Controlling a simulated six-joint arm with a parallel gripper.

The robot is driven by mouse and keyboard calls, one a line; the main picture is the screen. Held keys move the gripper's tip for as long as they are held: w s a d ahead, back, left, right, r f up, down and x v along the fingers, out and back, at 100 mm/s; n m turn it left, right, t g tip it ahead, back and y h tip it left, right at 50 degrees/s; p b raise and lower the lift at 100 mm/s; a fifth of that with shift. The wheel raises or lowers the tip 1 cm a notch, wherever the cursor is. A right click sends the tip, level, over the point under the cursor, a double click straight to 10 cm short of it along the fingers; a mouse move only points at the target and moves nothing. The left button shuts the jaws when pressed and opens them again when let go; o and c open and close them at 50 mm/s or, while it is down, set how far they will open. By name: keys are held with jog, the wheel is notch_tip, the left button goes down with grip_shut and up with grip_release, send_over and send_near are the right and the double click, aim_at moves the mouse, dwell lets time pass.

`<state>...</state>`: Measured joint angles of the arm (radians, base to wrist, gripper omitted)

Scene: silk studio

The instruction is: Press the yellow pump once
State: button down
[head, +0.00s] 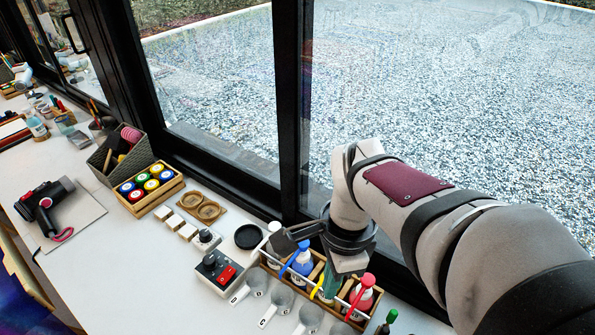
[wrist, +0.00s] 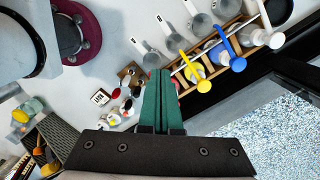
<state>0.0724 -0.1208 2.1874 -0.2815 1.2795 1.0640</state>
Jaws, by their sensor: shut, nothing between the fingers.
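The yellow pump (wrist: 204,85) stands in a wooden rack (head: 268,262) of pump bottles, between the blue pump (wrist: 238,64) and the red bottle (head: 362,295). In the head view a yellow nozzle (head: 317,289) shows, and my gripper hides much of its bottle. My gripper (head: 334,292) hangs over the rack, fingers down. In the wrist view its green fingers (wrist: 160,74) are shut and empty, to the left of the yellow pump head. They appear apart from it. The red pump is mostly hidden behind the fingers there.
Several grey measuring scoops (head: 276,304) lie in front of the rack. A control box with a red switch (head: 216,270) and a black round dish (head: 248,236) are left of it. A dark window frame (head: 290,110) stands close behind. A green-topped bottle (head: 388,320) stands at the right.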

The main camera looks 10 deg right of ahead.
jog(key=w+d+f+m, duration=0.1)
jog(key=w+m, duration=0.2)
jog(key=w+d+f+m, duration=0.1)
jog(key=w+m, duration=0.2)
jog(key=w+d+f+m, duration=0.1)
jog(key=w+d+m, duration=0.1)
jog(key=w+m, duration=0.1)
jog(key=shift+w+h, duration=0.25)
jog(key=shift+h, duration=0.15)
jog(key=shift+f, duration=0.2)
jog(key=shift+f, duration=0.2)
jog(key=shift+f, duration=1.85)
jog(key=shift+r, duration=1)
